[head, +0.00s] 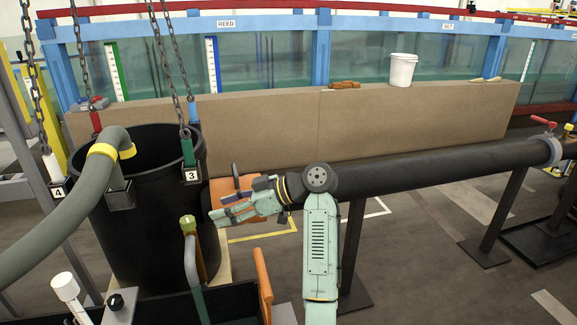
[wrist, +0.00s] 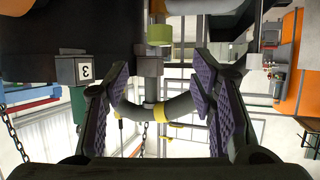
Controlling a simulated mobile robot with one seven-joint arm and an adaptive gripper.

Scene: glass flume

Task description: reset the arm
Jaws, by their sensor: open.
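My arm is pale green and reaches up from the lower middle of the head view, bent at a dark round joint. My gripper (head: 219,206) points left, in front of an orange panel and near the right side of the black tub (head: 150,235). Its two dark fingers with purple pads are apart in the wrist view (wrist: 160,90), with nothing held between them. The wrist picture is upside down. A grey hose with a yellow band (wrist: 160,112) shows in the gap between the fingers, behind them.
Chains with coloured ends hang over the tub, with block 3 (head: 191,176) at its rim. A thick grey hose (head: 50,225) enters the tub. A black pipe (head: 440,168) runs right from behind my arm. A white bucket (head: 402,71) stands on the long brown wall (head: 400,122).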

